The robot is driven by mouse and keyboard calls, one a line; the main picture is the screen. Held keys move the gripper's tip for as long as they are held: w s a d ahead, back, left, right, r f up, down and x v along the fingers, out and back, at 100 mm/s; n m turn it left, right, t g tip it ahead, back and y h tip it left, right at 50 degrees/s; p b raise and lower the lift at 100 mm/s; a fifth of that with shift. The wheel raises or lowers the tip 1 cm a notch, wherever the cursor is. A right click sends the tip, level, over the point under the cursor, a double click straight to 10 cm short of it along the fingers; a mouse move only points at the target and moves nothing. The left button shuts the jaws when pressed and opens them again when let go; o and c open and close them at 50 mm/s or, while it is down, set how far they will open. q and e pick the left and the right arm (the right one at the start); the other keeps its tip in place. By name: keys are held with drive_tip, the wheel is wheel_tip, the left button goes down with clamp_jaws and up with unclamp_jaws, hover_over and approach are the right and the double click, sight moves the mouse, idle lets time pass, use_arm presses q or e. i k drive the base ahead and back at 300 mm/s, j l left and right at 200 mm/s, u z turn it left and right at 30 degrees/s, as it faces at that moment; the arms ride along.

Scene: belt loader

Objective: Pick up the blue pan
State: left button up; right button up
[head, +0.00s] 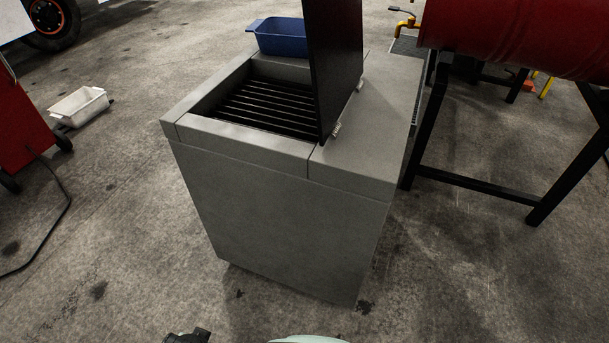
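The blue pan (284,40) is a shallow rectangular tub with a handle lip at its left end. It sits upright at the far edge of a grey cabinet (280,220), behind the open slatted bay. The raised dark lid hides its right end. A small dark part (187,337) at the bottom edge may belong to my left gripper, but it is cut off and its fingers do not show. It is far from the pan, on the near side of the cabinet. My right gripper is not in view.
The dark lid (335,65) stands upright on the cabinet, right of the bay. A red drum (520,38) on a black stand (475,187) is at the right. A white tub (79,107) lies on the floor at the left, near a red wheeled machine (22,125). Floor in front is clear.

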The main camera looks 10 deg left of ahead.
sight(280, 36)
drive_tip(key=j+u, duration=0.3)
drive_tip(key=j, duration=0.35)
drive_tip(key=j+u, duration=0.25)
drive_tip(key=j, duration=0.4)
drive_tip(key=i+j+u, duration=0.15)
drive_tip(key=j, duration=0.2)
drive_tip(key=i+j+u, duration=0.3)
drive_tip(key=i+j, duration=0.15)
drive_tip(key=j, duration=0.2)
drive_tip(key=i+j+u, duration=0.35)
drive_tip(key=i, duration=0.25)
drive_tip(key=i+j+u, duration=0.1)
drive_tip(key=i+u, duration=0.2)
drive_tip(key=i, duration=0.3)
drive_tip(key=i+l+u, duration=0.35)
drive_tip(key=i+l, duration=0.15)
drive_tip(key=i+l+u, duration=0.35)
drive_tip(key=l, duration=0.35)
drive_tip(key=i+l+u, duration=0.15)
drive_tip(key=l, duration=0.25)
drive_tip(key=i+l+u, duration=0.2)
drive_tip(key=l+u, duration=0.35)
drive_tip(key=l, duration=0.95)
